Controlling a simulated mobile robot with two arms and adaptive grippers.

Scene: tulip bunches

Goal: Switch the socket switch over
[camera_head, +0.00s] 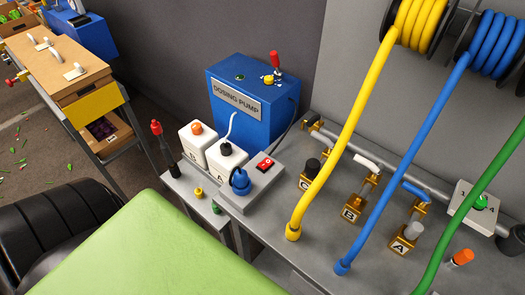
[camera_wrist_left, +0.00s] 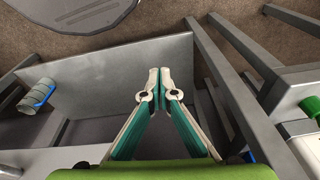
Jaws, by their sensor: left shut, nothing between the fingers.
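The socket switch (camera_head: 265,164) is a small red rocker on a grey socket box (camera_head: 250,190). A round blue plug (camera_head: 240,182) sits on the same box, to the left of the switch and in front of it. The rocker's exact tilt is too small to tell. My left gripper (camera_wrist_left: 160,73) has its fingertips together with nothing between them. It is over a grey metal frame and does not touch anything that I can make out. The switch cannot be made out in the left wrist view. My right gripper is in neither view.
Behind the box is a blue dosing pump (camera_head: 252,105); white canisters (camera_head: 197,145) stand to its left. Yellow (camera_head: 350,130) and blue (camera_head: 408,160) hoses hang to the right, near brass valves (camera_head: 353,208). A grey tabletop (camera_head: 270,225) lies below.

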